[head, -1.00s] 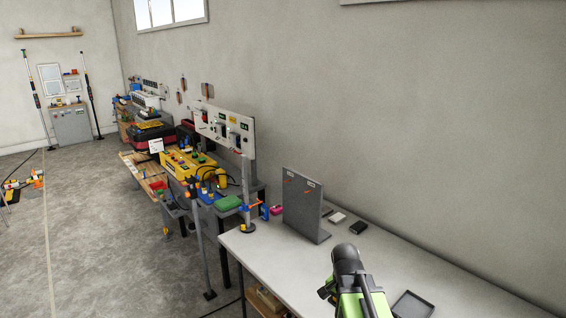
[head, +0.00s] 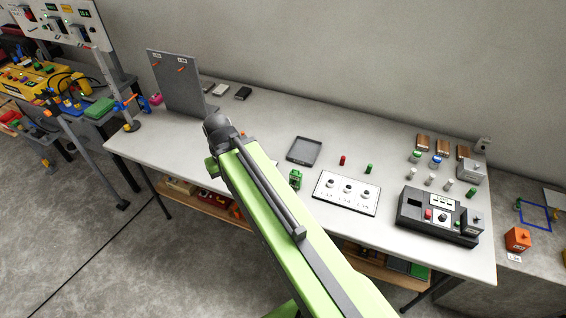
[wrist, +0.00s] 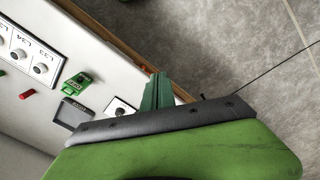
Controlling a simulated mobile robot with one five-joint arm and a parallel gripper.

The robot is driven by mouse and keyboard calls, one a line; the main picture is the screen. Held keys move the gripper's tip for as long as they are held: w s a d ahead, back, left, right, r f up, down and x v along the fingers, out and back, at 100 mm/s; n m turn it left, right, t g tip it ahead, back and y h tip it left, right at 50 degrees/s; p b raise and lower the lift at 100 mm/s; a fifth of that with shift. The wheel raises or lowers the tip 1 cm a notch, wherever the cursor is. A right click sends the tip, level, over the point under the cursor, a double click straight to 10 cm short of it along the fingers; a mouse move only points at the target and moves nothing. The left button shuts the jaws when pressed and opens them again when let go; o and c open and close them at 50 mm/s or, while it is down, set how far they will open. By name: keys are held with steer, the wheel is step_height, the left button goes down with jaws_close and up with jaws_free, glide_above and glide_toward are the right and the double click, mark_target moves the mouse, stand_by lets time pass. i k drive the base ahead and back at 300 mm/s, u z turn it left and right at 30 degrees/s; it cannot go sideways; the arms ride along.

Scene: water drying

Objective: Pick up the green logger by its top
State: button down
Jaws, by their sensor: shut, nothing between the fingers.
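The green logger (head: 295,180) stands on the white bench just left of the white panel, close to the bench's front edge. In the wrist view the green logger (wrist: 76,84) is a small green block with a pale label, left of my gripper. My gripper (wrist: 157,78) shows in the wrist view, its green fingers together and empty, over the bench's front edge and apart from the logger. In the head view my green arm crosses the middle, and my gripper cannot be made out.
The white panel (head: 346,193) with round knobs lies right of the logger. A dark tray (head: 304,151) is behind it, with a red cylinder (head: 342,160) and a green cylinder (head: 369,169) nearby. A black device (head: 437,217) stands further right. A grey upright board (head: 180,84) stands at left.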

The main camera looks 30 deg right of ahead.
mark_target(295, 176)
steer(key=z, duration=0.1)
steer(key=k, duration=0.5)
steer(key=u, duration=0.7)
steer(key=i, duration=0.85)
steer(key=u, duration=0.05)
